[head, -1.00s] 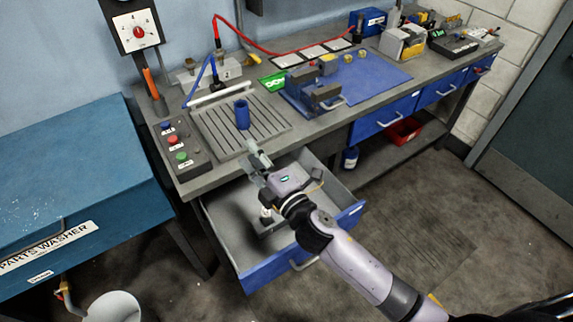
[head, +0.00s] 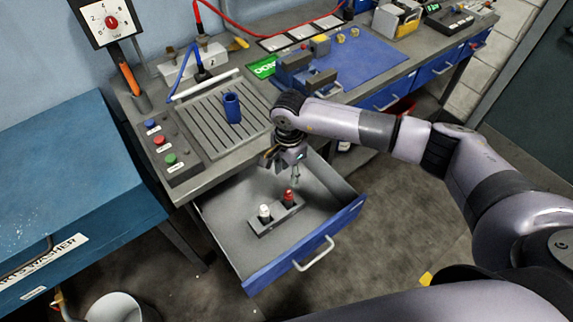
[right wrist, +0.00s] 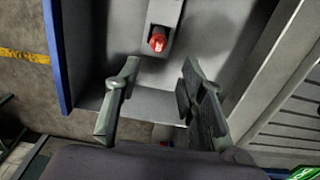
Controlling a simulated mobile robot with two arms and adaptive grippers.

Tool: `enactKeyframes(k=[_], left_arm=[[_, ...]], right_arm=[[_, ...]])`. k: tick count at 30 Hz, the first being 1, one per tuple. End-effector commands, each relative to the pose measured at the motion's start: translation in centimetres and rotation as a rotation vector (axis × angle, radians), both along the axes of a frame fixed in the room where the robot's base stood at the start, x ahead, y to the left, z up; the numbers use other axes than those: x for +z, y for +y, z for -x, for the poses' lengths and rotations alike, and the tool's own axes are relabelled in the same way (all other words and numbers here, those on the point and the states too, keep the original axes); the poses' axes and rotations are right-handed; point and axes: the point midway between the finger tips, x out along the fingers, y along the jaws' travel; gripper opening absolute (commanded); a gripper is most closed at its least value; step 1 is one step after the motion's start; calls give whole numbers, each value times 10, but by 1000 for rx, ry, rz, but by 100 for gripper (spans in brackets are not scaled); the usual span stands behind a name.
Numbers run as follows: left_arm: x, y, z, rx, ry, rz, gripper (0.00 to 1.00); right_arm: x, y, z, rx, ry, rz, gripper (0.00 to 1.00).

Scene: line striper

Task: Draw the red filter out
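The red filter (head: 288,197) stands upright in a grey holder (head: 270,222) inside the open drawer (head: 325,205), to the right of a white filter (head: 264,212). My right gripper (head: 283,169) is above the drawer, pointing down, a little behind and above the red filter and apart from it. In the right wrist view the right gripper (right wrist: 158,85) is open and empty, and the red filter (right wrist: 158,40) shows beyond its fingertips, near the middle top. My left gripper is not in view.
The bench top above the drawer carries a slatted tray (head: 215,130) with a blue cup (head: 232,108), a button box (head: 167,146) and a blue vise (head: 305,75). The blue parts washer (head: 70,180) stands at the left.

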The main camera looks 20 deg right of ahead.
Motion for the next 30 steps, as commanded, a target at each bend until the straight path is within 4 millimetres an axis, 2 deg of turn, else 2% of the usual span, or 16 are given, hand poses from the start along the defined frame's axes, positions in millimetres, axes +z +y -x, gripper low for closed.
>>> enactKeyframes(k=[5, 11, 22, 30], left_arm=[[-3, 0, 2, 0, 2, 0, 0], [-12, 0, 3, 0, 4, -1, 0], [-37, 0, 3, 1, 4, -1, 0], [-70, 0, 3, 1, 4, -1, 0]], right_arm=[[-4, -5, -1, 4, -1, 19, 37], [-19, -3, -1, 4, 0, 15, 37], [-63, -3, 0, 2, 1, 13, 37], [-93, -3, -1, 3, -2, 12, 37]])
